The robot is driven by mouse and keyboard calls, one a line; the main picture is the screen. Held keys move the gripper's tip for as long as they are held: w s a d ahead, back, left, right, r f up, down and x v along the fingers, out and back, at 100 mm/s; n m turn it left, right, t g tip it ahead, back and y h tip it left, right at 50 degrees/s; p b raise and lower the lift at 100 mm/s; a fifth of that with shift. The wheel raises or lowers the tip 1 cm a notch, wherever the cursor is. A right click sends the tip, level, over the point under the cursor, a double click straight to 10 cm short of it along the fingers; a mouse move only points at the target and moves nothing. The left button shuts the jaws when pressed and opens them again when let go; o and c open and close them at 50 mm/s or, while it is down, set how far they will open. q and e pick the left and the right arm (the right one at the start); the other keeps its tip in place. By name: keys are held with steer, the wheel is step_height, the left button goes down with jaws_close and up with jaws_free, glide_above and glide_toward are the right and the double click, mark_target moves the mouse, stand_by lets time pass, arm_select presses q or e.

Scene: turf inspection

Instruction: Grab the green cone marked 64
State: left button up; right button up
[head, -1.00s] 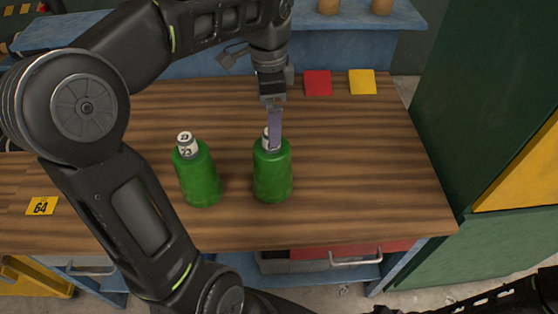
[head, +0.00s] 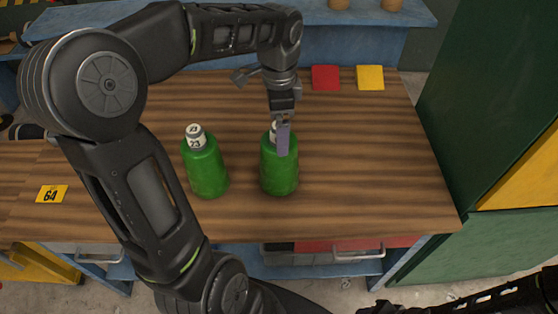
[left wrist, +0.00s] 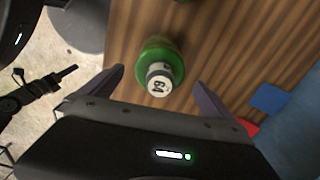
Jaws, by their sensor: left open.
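Two green cones with white tops stand upright on the wooden table (head: 350,190). The left one (head: 206,170) shows 23 on its top. The right one (head: 279,175) has its top partly hidden by my left gripper (head: 282,135) in the head view. In the left wrist view this green cone (left wrist: 162,55) shows 64 on its white top, between the two fingers of my left gripper (left wrist: 160,85). The gripper is open, with a gap visible on both sides of the top. My right gripper is not clearly in view; only a dark part of that arm shows at the bottom right.
A yellow card marked 64 (head: 52,194) lies at the left of the table. A red square (head: 325,77) and a yellow square (head: 370,77) lie at the back. A green cabinet (head: 490,130) stands on the right. The table's right side is clear.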

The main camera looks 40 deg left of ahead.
arm_select(q)
steer(key=shift+f, duration=1.4)
steer(key=shift+w+r, duration=0.1)
steer(key=c, duration=2)
steer(key=shift+r, duration=0.1)
step_height(320, 180, up, 10)
steer(key=shift+f+b, duration=0.1)
steer(key=shift+b, duration=0.4)
